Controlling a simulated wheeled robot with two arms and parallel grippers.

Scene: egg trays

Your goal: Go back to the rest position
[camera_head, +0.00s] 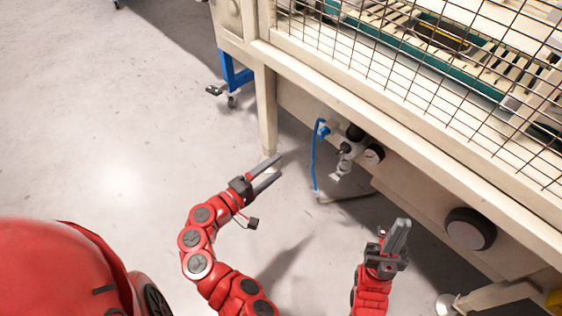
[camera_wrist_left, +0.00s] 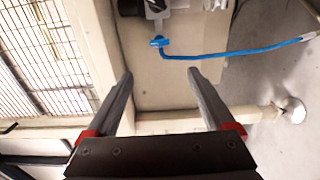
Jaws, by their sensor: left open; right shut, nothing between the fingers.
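My left gripper (camera_head: 274,172) is on a red arm that comes in from the lower left in the head view. Its two grey fingers are apart with nothing between them, in front of a beige machine leg. In the left wrist view the left gripper (camera_wrist_left: 160,75) also shows two spread, empty fingers. My right gripper (camera_head: 402,228) is further right in the head view, pointing up, its fingers together with nothing held. It is over the floor, beside the machine's lower panel. No egg trays can be made out in either view.
A beige machine frame (camera_head: 425,150) with a wire mesh guard (camera_head: 400,50) fills the right side. A blue hose (camera_head: 314,155), a gauge (camera_head: 374,153) and a dark round knob (camera_head: 470,229) are on its lower side. A blue caster bracket (camera_head: 232,75) stands behind. The floor (camera_head: 110,130) at left is clear.

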